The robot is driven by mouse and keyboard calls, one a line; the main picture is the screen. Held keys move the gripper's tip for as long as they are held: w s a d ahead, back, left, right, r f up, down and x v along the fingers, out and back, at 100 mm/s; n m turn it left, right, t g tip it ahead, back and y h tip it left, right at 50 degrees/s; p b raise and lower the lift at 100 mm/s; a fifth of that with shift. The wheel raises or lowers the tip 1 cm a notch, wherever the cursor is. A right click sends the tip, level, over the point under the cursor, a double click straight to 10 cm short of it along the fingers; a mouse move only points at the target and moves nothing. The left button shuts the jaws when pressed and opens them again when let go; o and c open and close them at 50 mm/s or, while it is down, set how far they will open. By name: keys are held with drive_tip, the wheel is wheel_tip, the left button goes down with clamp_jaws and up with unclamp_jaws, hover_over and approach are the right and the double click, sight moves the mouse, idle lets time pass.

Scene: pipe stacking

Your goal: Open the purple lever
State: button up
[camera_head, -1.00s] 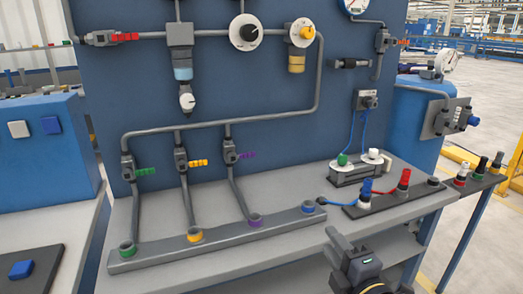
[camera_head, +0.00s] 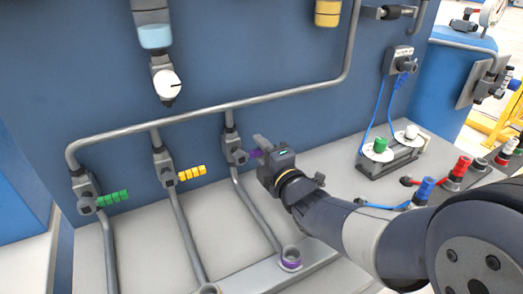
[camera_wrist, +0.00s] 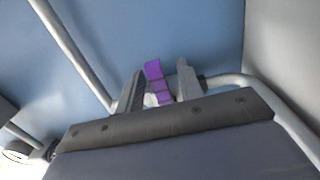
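The purple lever (camera_head: 255,153) sticks out sideways to the right from its dark valve (camera_head: 234,152) on the right-hand vertical pipe. My gripper (camera_head: 260,149) is at the lever's outer end, just right of the valve. In the wrist view, the purple lever (camera_wrist: 158,85) stands between the two fingers of my gripper (camera_wrist: 160,84). The fingers are apart, with a gap seen on each side of the lever, more clearly on the right. The lower finger is mostly hidden in the head view.
A green lever (camera_head: 113,198) and a yellow lever (camera_head: 191,173) sit on valves to the left, also sideways. A grey pipe (camera_head: 200,122) runs above all the valves. A black box with green and white plugs (camera_head: 380,150) stands right of my arm.

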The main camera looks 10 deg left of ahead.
drive_tip(key=shift+c, duration=0.3)
clamp_jaws()
idle(0.4)
